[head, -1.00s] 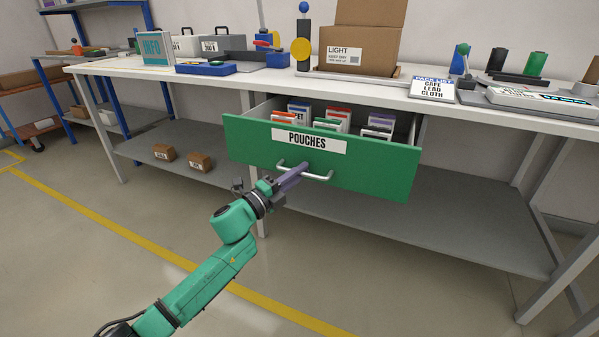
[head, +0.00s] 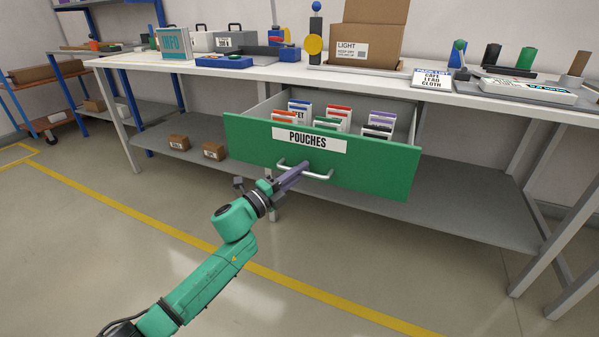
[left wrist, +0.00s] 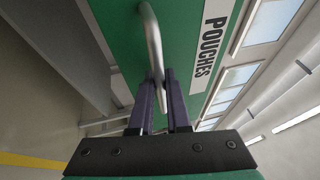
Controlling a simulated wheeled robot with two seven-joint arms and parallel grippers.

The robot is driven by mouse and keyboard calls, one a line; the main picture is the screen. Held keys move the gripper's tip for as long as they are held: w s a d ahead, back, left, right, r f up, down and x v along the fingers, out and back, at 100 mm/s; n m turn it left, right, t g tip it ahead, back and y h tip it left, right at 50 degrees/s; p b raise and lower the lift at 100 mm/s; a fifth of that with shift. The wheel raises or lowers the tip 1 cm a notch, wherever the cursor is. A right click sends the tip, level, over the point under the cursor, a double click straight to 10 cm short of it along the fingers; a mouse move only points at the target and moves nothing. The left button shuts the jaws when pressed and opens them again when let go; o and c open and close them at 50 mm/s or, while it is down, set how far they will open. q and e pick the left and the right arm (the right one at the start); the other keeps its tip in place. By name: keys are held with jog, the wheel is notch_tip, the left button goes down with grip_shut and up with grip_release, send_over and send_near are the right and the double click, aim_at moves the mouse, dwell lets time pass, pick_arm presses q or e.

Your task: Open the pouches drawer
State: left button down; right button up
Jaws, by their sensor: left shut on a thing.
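The green pouches drawer (head: 370,170), with a white "POUCHES" label, stands pulled out below the worktop. Upright pouches with coloured tops (head: 330,118) show inside it. In the left wrist view the purple fingers (left wrist: 160,80) close around the handle bar (left wrist: 152,42), and the label (left wrist: 208,45) lies to the right. My right gripper is not in view.
The white worktop (head: 280,76) above holds a cardboard box (head: 364,35), a pack list sign (head: 432,78) and tools. A grey lower shelf (head: 440,206) runs under the drawer, with two small brown boxes (head: 213,151) at left. The floor in front is clear.

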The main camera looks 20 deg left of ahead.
pick_arm(q)
jog(key=c, duration=0.9)
grip_release()
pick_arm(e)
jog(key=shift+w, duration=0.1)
pick_arm(q)
jog(key=p+v, duration=0.1)
jog(key=v, duration=1.3)
jog(key=shift+s+a, duration=0.15)
jog(key=shift+s, duration=0.1)
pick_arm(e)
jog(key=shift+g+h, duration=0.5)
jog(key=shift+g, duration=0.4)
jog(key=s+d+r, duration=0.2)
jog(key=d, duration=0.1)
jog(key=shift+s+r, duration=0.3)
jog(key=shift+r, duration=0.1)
pick_arm(q)
jog(key=shift+f, duration=0.1)
